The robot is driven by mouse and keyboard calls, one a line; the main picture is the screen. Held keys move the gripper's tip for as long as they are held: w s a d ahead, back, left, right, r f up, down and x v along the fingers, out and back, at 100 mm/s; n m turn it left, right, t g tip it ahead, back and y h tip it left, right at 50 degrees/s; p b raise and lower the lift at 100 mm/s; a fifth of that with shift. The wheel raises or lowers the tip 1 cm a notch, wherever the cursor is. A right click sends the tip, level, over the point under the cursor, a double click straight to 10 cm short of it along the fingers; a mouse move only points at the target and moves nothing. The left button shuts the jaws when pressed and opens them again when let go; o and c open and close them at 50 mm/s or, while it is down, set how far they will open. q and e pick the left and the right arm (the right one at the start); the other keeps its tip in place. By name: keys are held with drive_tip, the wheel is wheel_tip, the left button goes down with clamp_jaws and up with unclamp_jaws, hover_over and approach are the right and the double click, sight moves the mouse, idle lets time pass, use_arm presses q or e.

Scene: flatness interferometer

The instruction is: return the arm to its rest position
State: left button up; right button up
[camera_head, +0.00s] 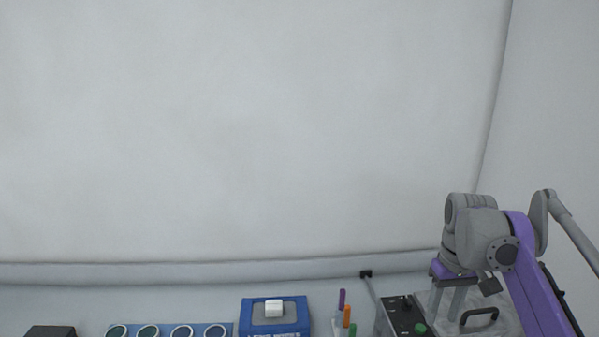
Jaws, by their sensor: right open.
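My right arm comes in from the right edge, with a purple link and grey joints. Its right gripper (447,304) points down at the lower right, its two grey fingers apart with nothing seen between them. It hangs in front of a grey case with a dark handle (480,317); whether it touches the case I cannot tell. My left gripper is out of view.
Along the bottom edge stand a dark box (50,331), a blue holder with several round discs (165,328), a blue box with a white top piece (274,314), coloured pens (346,316) and a black control panel (405,316). The wall above is bare.

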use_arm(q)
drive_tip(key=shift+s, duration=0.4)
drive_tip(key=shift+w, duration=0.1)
use_arm(e)
drive_tip(key=s+a+f+t, duration=0.2)
drive_tip(key=s+a+f, duration=0.3)
drive_tip(key=s+f, duration=0.5)
drive_tip(key=s+a+f+t, duration=0.3)
drive_tip(key=s+a+f, duration=0.3)
drive_tip(key=s+f, duration=0.4)
drive_tip(key=shift+s+f+m+t, duration=0.3)
drive_tip(key=shift+s+f+m, duration=0.1)
drive_tip(key=shift+s, duration=0.15)
drive_tip(key=shift+d, duration=0.1)
